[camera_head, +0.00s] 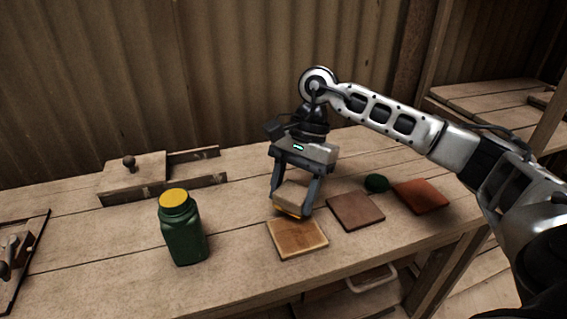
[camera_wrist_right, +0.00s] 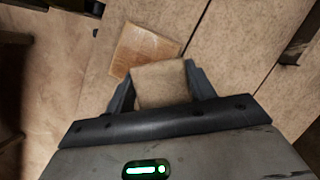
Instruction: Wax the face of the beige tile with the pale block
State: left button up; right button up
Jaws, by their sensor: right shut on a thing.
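The beige tile (camera_head: 299,240) lies flat near the front edge of the bench, its face up with a paler rim. It also shows in the right wrist view (camera_wrist_right: 143,48), partly covered by the block. My right gripper (camera_head: 294,209) is shut on the pale block (camera_head: 292,194), which fills the space between the fingers in the right wrist view (camera_wrist_right: 161,84). The block is over the tile's back left side in the head view. I cannot tell whether it touches the tile. My left gripper is not in view.
A brown tile (camera_head: 355,210), a dark green round thing (camera_head: 377,183) and a red tile (camera_head: 420,196) lie to the right. A green jar with a yellow lid (camera_head: 183,229) stands to the left. A wooden box with a knob (camera_head: 133,175) is at the back left.

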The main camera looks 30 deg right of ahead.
jog(key=shift+r+p, duration=1.4)
jog(key=shift+r, duration=1.25)
